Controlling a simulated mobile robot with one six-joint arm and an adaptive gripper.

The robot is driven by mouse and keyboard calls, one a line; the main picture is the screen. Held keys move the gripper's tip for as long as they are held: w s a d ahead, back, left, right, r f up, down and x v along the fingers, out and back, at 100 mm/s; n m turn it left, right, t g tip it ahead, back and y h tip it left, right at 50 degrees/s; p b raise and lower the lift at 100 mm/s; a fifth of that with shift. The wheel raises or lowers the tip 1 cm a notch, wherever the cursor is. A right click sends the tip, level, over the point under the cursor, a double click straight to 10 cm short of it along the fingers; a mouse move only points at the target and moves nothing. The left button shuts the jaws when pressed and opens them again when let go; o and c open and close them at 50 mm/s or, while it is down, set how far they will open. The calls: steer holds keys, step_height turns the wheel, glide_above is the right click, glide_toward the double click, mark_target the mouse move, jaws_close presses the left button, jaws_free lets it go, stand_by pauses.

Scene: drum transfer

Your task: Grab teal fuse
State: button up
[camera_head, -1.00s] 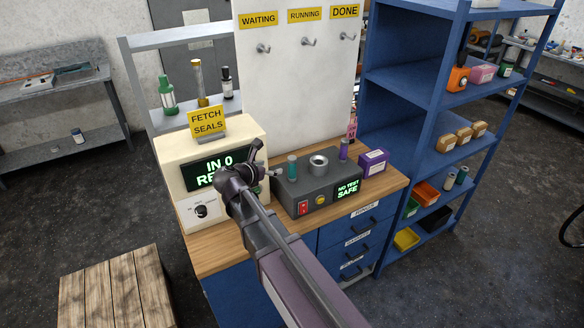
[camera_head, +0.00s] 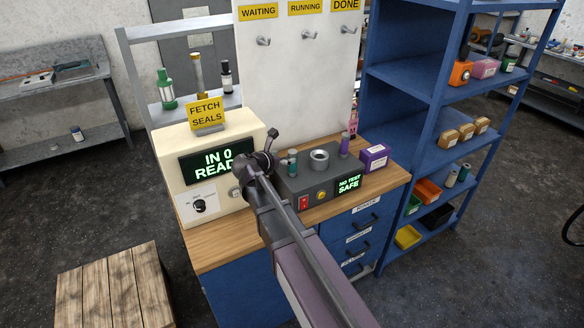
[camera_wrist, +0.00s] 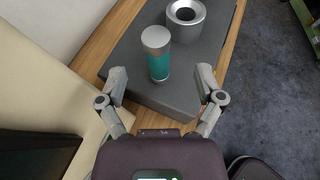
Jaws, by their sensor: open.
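The teal fuse (camera_wrist: 157,60) stands upright on the dark grey test box, with a silver cap on top. In the wrist view it lies ahead of my open gripper (camera_wrist: 160,82), roughly centred between the fingertips and just beyond them. Nothing is held. In the head view the teal fuse (camera_head: 292,157) stands at the left of the box top, and my gripper (camera_head: 264,150) is close to its left. The exact gap between fingers and fuse is hard to tell.
A silver ring socket (camera_wrist: 186,16) sits beyond the fuse on the grey box (camera_head: 318,182). The cream machine (camera_head: 170,165) is close on the left. The blue shelf (camera_head: 440,120) stands right.

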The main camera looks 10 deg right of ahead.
mark_target(289, 155)
steer(key=shift+w+d+f, duration=0.25)
steer(key=shift+w+d, duration=0.1)
steer(key=shift+d, duration=0.05)
steer(key=shift+w, duration=0.1)
steer(key=b+x, duration=0.2)
steer(key=x, duration=0.2)
steer(key=shift+w+a+f, duration=0.1)
steer(key=shift+w+f, duration=0.05)
steer(key=shift+f, duration=0.05)
steer(key=shift+w+d+f, duration=0.1)
steer(key=shift+w+d, duration=0.15)
steer(key=shift+d, duration=0.1)
jaws_close()
stand_by(0.3)
